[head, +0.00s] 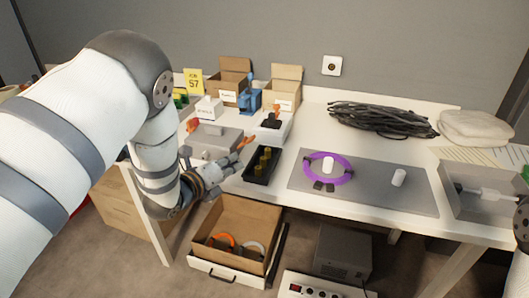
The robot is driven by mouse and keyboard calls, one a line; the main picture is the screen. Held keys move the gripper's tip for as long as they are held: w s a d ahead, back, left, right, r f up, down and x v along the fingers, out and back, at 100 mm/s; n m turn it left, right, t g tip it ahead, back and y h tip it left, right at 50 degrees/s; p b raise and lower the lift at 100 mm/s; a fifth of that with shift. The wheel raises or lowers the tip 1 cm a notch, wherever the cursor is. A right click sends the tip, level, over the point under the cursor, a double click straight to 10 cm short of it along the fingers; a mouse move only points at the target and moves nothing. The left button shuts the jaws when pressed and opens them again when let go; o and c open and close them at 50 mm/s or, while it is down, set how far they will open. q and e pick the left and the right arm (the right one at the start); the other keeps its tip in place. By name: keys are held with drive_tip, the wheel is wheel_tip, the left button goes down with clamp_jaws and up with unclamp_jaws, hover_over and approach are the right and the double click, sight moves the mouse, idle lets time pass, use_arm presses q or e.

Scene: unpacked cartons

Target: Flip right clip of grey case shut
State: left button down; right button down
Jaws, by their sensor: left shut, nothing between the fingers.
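The grey case (216,137) sits on the left part of the white table, partly hidden by my left gripper. An orange clip (192,125) shows at its left side. Another orange clip, the right one (246,140), sticks out at its right side; it looks tilted outward. My left gripper (238,160) is shut and empty just in front of the case, with its fingertips below the right clip. I cannot tell whether they touch the case. Only a bit of my right arm shows at the right edge; its gripper is out of view.
A black tray (247,173) with yellowish cylinders stands right beside my left gripper. Behind are open cartons (284,90), a blue object (249,99) and a white box (272,127). A grey mat (375,192) holds a purple ring (345,177). An open drawer (226,275) is below.

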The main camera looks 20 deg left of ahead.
sight(254, 158)
use_arm(q)
drive_tip(key=shift+w+d+r, duration=0.1)
drive_tip(key=shift+w+r, duration=0.1)
drive_tip(key=shift+r, duration=0.1)
